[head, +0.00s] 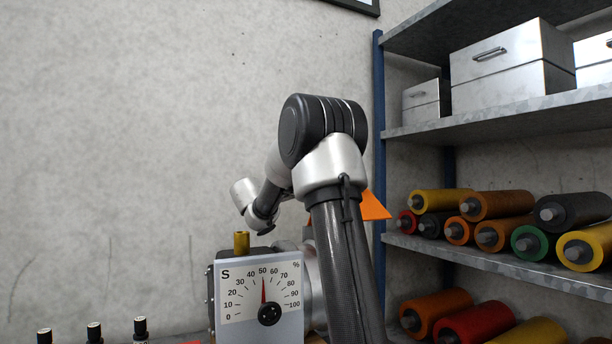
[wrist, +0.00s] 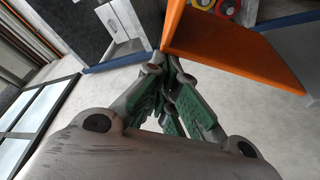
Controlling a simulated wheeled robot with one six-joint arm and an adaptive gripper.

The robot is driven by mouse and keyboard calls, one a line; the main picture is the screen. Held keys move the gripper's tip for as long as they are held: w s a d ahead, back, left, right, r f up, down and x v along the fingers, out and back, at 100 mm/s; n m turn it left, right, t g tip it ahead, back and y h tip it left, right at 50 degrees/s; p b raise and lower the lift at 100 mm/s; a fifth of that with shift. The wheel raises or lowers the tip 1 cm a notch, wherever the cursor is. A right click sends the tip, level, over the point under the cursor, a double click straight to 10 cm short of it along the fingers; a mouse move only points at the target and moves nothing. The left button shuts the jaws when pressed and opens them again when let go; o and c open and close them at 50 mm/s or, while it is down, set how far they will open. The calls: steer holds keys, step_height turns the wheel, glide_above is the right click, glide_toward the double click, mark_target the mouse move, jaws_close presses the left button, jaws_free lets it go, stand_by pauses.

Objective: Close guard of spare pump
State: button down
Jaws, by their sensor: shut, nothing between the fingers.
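An orange panel (head: 373,207), which looks like the pump's guard, shows partly behind my arm in the head view and stands tilted. A grey box with a white "S %" dial (head: 262,290) stands in front, its red needle near 50; a brass-coloured knob (head: 241,242) sits on top. Most of the pump is hidden behind this box and my arm. In the wrist view the orange panel (wrist: 235,50) fills the upper right. My gripper (wrist: 162,62) is shut and empty, its tips close beside the panel's left edge; I cannot tell if they touch. The head view hides the gripper.
A metal shelf (head: 500,125) at the right holds silver boxes (head: 512,60) above and several coloured rollers (head: 500,204) below. Small black-topped items (head: 94,332) stand at the lower left. The wall at the left is bare, with free room before it.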

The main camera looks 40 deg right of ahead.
steer(key=s+a+f+m+g, duration=0.1)
steer(key=s+f+m, duration=0.3)
steer(key=s+f, duration=0.3)
steer(key=shift+s+a+f+h, duration=0.2)
steer(key=shift+a+h, duration=0.2)
stand_by(0.3)
